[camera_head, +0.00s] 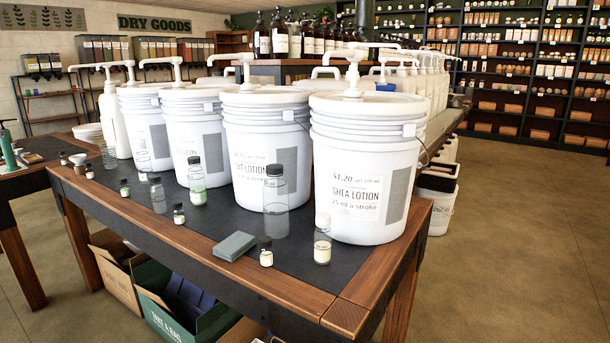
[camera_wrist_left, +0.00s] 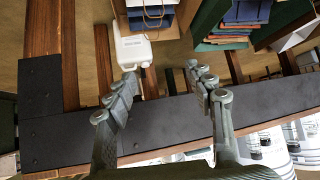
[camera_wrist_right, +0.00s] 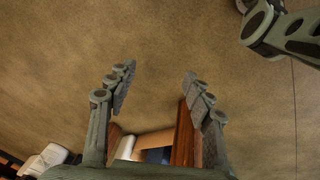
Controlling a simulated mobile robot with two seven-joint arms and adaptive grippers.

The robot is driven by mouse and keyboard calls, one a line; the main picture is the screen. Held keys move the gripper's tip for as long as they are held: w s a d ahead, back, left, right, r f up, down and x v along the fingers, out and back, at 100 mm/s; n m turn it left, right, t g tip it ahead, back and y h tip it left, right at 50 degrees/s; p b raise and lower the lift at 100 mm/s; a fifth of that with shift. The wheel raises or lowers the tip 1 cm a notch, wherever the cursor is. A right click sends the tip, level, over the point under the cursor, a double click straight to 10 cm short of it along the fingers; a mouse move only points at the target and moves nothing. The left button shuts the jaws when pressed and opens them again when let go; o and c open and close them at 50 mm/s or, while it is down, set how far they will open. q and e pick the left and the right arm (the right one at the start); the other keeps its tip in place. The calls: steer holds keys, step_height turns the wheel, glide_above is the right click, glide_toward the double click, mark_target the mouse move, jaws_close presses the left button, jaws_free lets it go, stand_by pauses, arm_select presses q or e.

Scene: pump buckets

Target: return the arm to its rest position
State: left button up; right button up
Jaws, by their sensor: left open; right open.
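My left gripper (camera_wrist_left: 163,82) is open and empty in the left wrist view, with its fingers over a dark table strip edged in wood. My right gripper (camera_wrist_right: 157,80) is open and empty in the right wrist view, with bare brown floor between and beyond its fingers. Neither gripper shows in the head view. There, several white pump buckets stand upright in a row on the table (camera_head: 185,226), the nearest labelled shea lotion (camera_head: 350,155). A clear black-capped bottle (camera_head: 275,200) and a smaller pale-capped bottle (camera_head: 322,240) stand in front of the buckets.
A grey-green block (camera_head: 234,246) lies near the table's front edge among small bottles. Boxes, including a green one (camera_head: 160,312), stand under the table. Wood (camera_wrist_right: 185,140) shows near the right gripper's fingers. Open floor (camera_head: 530,240) lies to the right.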

arm_select(q)
steer(key=s+a+f+n+g+y, duration=0.1)
steer(key=s+a+f+g, duration=0.1)
steer(key=s+f, duration=0.55)
steer(key=s+a+f+g+y, duration=0.15)
steer(key=s+f, duration=0.25)
steer(key=f, duration=0.6)
steer(key=s+a+f+g+y, duration=0.1)
steer(key=s+f+g, duration=0.1)
steer(key=s+f, duration=0.4)
steer(key=s+a+f+g, duration=0.1)
steer(key=s+f+g, duration=0.1)
steer(key=s+f, duration=0.4)
steer(key=s, duration=0.4)
steer(key=shift+s+a+f+n+y, duration=0.3)
steer(key=shift+f+y, duration=0.05)
steer(key=shift+f, duration=0.05)
